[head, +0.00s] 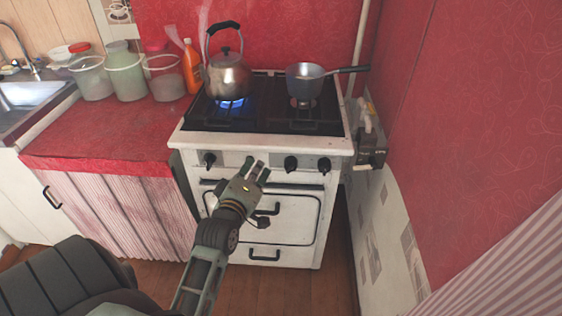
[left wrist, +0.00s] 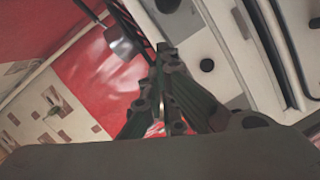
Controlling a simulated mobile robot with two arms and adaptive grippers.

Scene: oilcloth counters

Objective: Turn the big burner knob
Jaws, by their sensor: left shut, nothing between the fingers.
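A white stove (head: 262,146) has several black knobs on its front panel. One knob (head: 209,160) is at the left, and two more, an inner one (head: 291,163) and an outer one (head: 323,164), are at the right. I cannot tell which is the big burner's. My left gripper (head: 258,167) is in front of the panel, between the left knob and the right pair, nearer the right pair. It is shut and empty. In the left wrist view its fingers (left wrist: 166,55) are together, and a black knob (left wrist: 206,65) shows to their right, apart from them. My right gripper is not in view.
A kettle (head: 228,77) stands over a lit blue flame (head: 232,101) on the left burner. A saucepan (head: 304,85) is on the right burner, handle pointing right. A red wall (head: 460,130) stands at the right.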

